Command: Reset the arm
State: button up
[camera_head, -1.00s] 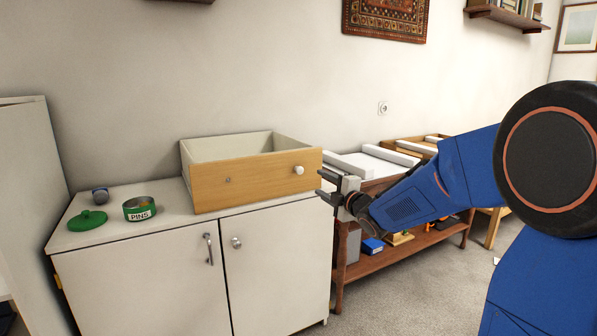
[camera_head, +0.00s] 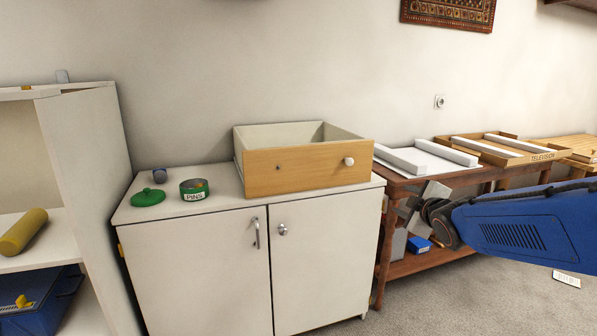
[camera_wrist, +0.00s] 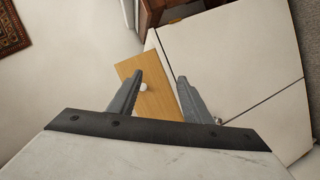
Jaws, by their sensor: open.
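My gripper (camera_wrist: 160,88) is open in the wrist view, with nothing between its two fingers. Beyond the fingers the wrist view shows the wooden drawer front with its white knob and the white cabinet doors. In the head view my gripper (camera_head: 415,205) is at the right, partly hidden by my own blue arm, in front of the brown shelf table and right of the white cabinet (camera_head: 210,270). The loose drawer (camera_head: 300,172) stands on the cabinet top, apart from my gripper.
A green PINS tin (camera_head: 194,190), a green lid (camera_head: 148,197) and a small dark cylinder (camera_head: 160,175) are on the cabinet top. The brown table (camera_head: 385,240) carries white-edged trays. A white shelf unit (camera_head: 85,150) stands at the left. Grey carpet is open in front.

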jog(key=s+f+m+g, duration=0.3)
jog(key=s+f+m, duration=0.1)
jog(key=s, duration=0.7)
jog(key=s+a+f+m+g, duration=0.1)
jog(key=s+f+m+g, duration=0.2)
jog(key=s, duration=0.9)
jog(key=s+a+f+m+g, duration=0.1)
jog(key=s+f+m+g, duration=0.2)
jog(key=s, duration=0.9)
notch_tip(320, 180, down, 2)
jog(key=m, duration=0.3)
jog(key=shift+g+h, duration=0.3)
jog(key=shift+g, duration=0.1)
jog(key=shift+f, duration=0.1)
